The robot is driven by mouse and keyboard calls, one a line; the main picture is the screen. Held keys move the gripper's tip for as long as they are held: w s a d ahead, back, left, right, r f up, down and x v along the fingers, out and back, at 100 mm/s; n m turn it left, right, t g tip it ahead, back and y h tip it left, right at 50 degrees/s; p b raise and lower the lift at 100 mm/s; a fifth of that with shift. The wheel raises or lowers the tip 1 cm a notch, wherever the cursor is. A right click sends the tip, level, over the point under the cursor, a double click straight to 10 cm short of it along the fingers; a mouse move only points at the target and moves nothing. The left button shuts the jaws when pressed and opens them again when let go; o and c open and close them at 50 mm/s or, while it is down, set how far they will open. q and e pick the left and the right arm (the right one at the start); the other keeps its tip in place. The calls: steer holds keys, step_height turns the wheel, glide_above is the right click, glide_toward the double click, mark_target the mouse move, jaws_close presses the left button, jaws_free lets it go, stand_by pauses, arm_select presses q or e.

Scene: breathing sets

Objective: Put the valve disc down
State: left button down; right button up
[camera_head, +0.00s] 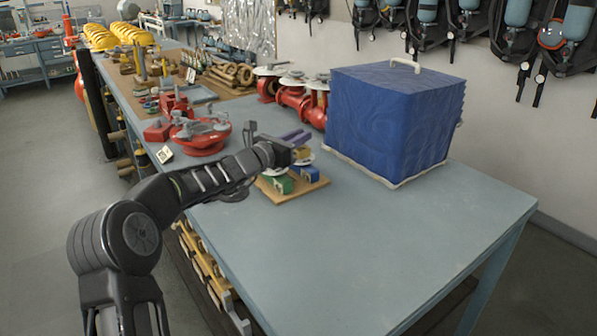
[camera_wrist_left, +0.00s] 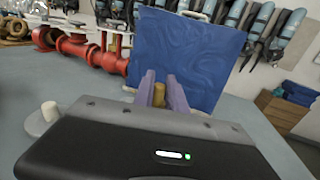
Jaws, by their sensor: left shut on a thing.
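My left gripper (camera_head: 297,138) reaches over a small wooden stand (camera_head: 268,191) on the blue-grey bench. In the left wrist view, its two purple fingers (camera_wrist_left: 163,90) are shut on a small brass-coloured piece (camera_wrist_left: 158,94), which seems to be part of the valve disc. In the head view a brass piece (camera_head: 302,154) shows just under the fingers, close above the stand. The stand carries a green block (camera_head: 283,184) and a blue block (camera_head: 306,173), with pale discs partly hidden by my gripper. I cannot tell whether the held piece touches the stand. My right gripper is not in view.
A blue covered box (camera_head: 390,120) stands behind and right of the stand. Red valves (camera_head: 293,98) stand at the back, and a red flanged part (camera_head: 203,135) lies to the left. A grey disc with a pale knob (camera_wrist_left: 44,117) shows near my wrist. The bench's front right is clear.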

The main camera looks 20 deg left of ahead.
mark_target(299, 157)
arm_select(q)
steer(key=shift+s+r, duration=0.1)
steer(key=shift+s, duration=0.05)
step_height(299, 157, down, 6)
steer(key=shift+f, duration=0.15)
stand_by(0.3)
step_height(299, 157, down, 4)
steer(key=shift+r+p, duration=0.25)
steer(key=shift+p, duration=0.05)
steer(key=shift+f, duration=0.15)
